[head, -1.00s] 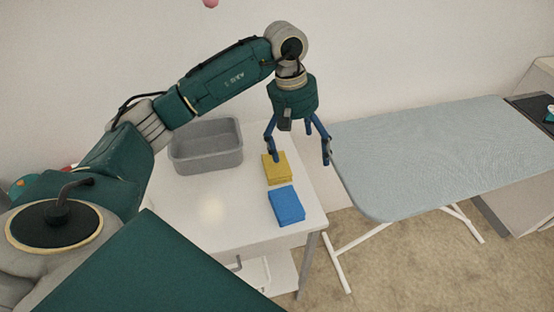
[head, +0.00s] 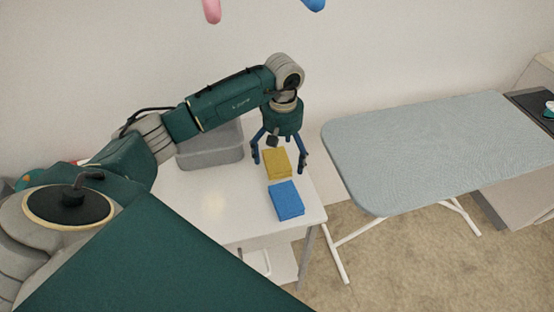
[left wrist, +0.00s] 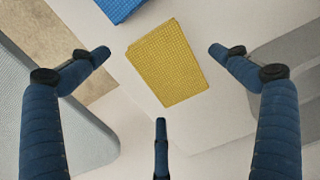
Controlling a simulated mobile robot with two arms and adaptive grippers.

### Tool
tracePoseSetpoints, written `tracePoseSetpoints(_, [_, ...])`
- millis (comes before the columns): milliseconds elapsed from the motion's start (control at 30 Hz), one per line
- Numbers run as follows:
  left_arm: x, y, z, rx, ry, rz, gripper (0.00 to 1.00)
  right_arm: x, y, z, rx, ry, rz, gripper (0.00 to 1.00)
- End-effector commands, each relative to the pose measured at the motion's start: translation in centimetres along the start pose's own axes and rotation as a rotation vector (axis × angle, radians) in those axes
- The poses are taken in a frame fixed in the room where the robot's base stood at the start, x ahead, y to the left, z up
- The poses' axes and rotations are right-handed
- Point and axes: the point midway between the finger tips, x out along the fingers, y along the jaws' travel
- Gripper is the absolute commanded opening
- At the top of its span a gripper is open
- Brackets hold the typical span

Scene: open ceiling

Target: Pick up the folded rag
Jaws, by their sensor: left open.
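A yellow folded rag (head: 277,163) lies on the white table near its right side. A blue folded rag (head: 286,201) lies just in front of it. Both also show in the left wrist view, the yellow one (left wrist: 168,62) near the top middle and the blue one (left wrist: 118,8) cut off by the top edge. My left gripper (head: 279,158) points down above the yellow rag with its fingers spread. In the left wrist view its open fingers (left wrist: 158,50) stand on either side of the yellow rag, and nothing is held. My right gripper is not in view.
A grey bin (head: 208,152) stands on the white table (head: 215,205), left of the rags and partly behind my left arm. An ironing board (head: 430,145) stands to the right of the table. The table's front left is clear.

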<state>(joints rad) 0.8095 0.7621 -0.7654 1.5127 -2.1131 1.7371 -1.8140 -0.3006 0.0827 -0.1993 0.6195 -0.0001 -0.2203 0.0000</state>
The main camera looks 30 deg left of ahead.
Motion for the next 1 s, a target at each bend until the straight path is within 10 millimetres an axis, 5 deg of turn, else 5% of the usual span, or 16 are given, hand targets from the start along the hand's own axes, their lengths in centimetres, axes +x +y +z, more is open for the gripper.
tracePoseSetpoints(300, [0.6,0.05,-0.01,0.001,0.001,0.002,0.97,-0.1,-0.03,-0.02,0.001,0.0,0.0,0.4])
tracePoseSetpoints(533, [0.59,0.04,0.01,0.001,0.0,0.001,0.51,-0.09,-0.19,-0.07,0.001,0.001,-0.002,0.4])
tracePoseSetpoints(1000, [-0.24,0.05,-0.05,0.0,0.001,0.002,0.5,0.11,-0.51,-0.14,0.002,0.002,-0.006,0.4])
